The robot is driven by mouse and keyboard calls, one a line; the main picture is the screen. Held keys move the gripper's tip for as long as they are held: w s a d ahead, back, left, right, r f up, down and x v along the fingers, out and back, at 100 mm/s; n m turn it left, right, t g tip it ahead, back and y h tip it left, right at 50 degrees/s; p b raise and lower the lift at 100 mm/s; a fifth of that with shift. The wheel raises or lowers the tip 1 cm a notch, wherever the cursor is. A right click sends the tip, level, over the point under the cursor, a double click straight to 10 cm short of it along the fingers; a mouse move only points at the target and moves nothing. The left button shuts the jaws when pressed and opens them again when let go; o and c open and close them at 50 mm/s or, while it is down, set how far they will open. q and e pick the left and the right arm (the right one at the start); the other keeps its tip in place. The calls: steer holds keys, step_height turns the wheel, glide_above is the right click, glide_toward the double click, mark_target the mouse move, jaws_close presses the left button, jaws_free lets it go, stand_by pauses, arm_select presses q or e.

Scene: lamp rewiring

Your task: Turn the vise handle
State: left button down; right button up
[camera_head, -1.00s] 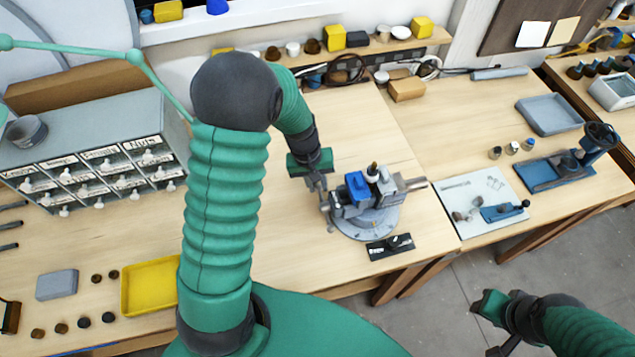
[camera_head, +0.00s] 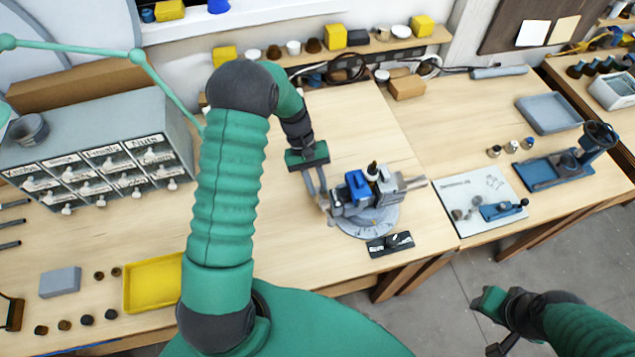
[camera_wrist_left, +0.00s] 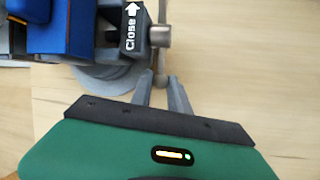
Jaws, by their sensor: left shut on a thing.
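The vise (camera_head: 362,205) stands on a round grey base near the front edge of the bench, with a blue block and small items on top. In the left wrist view its jaw carries a "Close" label (camera_wrist_left: 130,28) with an arrow. The vise handle (camera_wrist_left: 160,62) is a thin metal bar running down from the screw head, its lower end between my fingers. My left gripper (camera_head: 321,196) is shut on this handle at the vise's left end; it also shows in the left wrist view (camera_wrist_left: 162,92). My right gripper (camera_head: 490,325) hangs over the floor, apart from the bench; its fingers are unclear.
A yellow tray (camera_head: 153,284) and a drawer cabinet (camera_head: 95,150) stand to the left. Bare wood lies behind the vise.

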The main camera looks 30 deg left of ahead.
arm_select(q)
steer(key=c, duration=1.5)
jaws_free()
steer(key=shift+o, duration=1.2)
steer(key=shift+w, duration=0.1)
steer(key=shift+a, duration=0.1)
steer(key=b+v, duration=0.2)
steer(key=v, duration=1.4)
steer(key=shift+r+b, duration=0.3)
steer(key=shift+b, duration=0.1)
